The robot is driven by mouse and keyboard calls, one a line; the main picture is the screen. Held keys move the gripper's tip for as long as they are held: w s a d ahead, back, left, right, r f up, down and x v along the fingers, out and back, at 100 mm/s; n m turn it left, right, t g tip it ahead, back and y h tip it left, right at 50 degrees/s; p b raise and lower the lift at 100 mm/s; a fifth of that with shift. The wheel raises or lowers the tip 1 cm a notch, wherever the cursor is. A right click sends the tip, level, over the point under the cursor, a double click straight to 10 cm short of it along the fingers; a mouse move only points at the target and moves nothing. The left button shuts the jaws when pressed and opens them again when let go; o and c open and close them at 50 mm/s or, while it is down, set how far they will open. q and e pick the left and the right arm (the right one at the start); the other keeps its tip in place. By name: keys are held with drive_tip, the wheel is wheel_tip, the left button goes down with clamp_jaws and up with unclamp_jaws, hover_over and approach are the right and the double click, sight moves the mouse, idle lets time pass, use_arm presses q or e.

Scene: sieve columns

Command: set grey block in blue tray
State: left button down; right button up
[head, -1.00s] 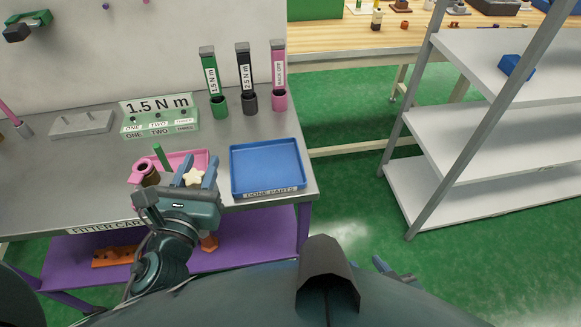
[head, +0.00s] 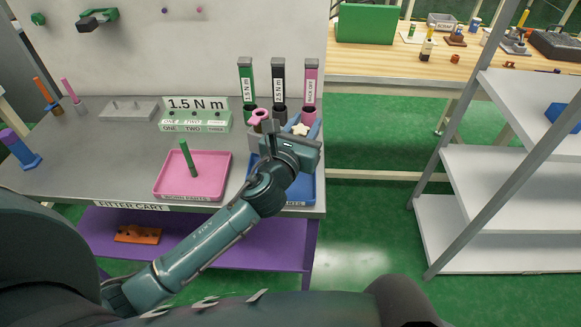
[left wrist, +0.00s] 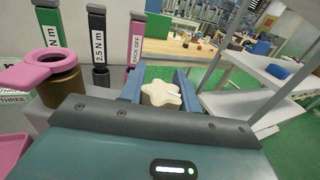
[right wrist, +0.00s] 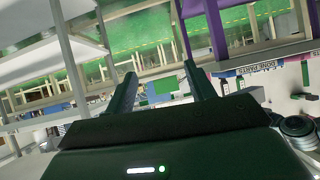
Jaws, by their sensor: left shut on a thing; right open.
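My left gripper (head: 300,130) is shut on the grey block (head: 254,136), which is mostly hidden behind the hand. A cream star-shaped knob (left wrist: 161,94) shows between the fingers. A brown post with a pink ring (left wrist: 55,76) stands on the block's left part (left wrist: 38,117). The block is over the rear of the blue tray (head: 307,188), largely covered by my arm; whether it touches the tray cannot be told. My right gripper (right wrist: 165,84) is open and empty, away from the cart.
Green, black and pink-labelled tool holders (head: 279,85) stand close behind the blue tray. A torque sign (head: 197,115) is at the back. White shelves (head: 510,180) stand right.

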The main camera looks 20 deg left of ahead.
use_arm(q)
wheel_tip(320, 180, down, 4)
drive_tip(key=shift+r+b, duration=0.1)
drive_tip(key=shift+b, duration=0.45)
drive_tip(key=shift+f, duration=0.55)
wheel_tip(320, 180, down, 3)
drive_tip(key=shift+f+b, duration=0.2)
drive_tip(key=shift+b, duration=0.95)
use_arm(e)
drive_tip(key=shift+w+a+f+t+y, duration=0.2)
drive_tip(key=shift+w+f+t+y, duration=0.1)
drive_tip(key=shift+f, duration=0.35)
use_arm(q)
drive_tip(key=c, duration=1.3)
unclamp_jaws()
drive_tip(key=shift+s+f, duration=0.1)
drive_tip(key=shift+o, duration=1.4)
use_arm(e)
drive_tip(key=shift+s+a+f, duration=0.1)
drive_tip(key=shift+a, duration=0.05)
